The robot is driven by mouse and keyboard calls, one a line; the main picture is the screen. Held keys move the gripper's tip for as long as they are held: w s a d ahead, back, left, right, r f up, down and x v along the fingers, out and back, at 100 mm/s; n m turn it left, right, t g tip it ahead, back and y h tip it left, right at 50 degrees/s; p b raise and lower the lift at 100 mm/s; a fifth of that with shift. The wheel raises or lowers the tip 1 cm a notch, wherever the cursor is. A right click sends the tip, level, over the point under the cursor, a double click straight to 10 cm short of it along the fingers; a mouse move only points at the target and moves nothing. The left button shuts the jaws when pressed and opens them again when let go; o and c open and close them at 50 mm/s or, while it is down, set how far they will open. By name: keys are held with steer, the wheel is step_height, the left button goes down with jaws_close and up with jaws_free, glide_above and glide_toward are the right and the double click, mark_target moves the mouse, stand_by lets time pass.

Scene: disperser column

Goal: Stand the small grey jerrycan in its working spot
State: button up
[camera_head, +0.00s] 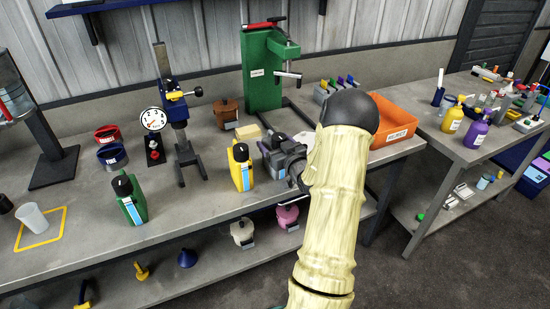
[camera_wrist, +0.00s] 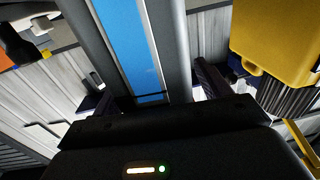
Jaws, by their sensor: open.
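The small grey jerrycan (camera_wrist: 170,40) with a blue label fills the upper middle of the wrist view. My gripper (camera_wrist: 155,92) is open, with one finger on each side of the can; I cannot tell whether they touch it. In the head view my gripper (camera_head: 284,158) is over the bench, right of the yellow jerrycan (camera_head: 241,167), and the grey can is hard to separate from it. The yellow jerrycan also shows at upper right in the wrist view (camera_wrist: 275,35). A green jerrycan (camera_head: 129,200) stands further left.
A yellow outline (camera_head: 62,225) on the bench (camera_head: 200,212) has a white cup (camera_head: 33,217) at it. A stand (camera_head: 183,130) with a dial, red and blue pots, a brown pot (camera_head: 227,113), a green press (camera_head: 262,75) and an orange bin (camera_head: 395,122) surround the work area.

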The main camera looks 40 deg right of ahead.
jaws_close()
steer(key=shift+r, duration=0.1)
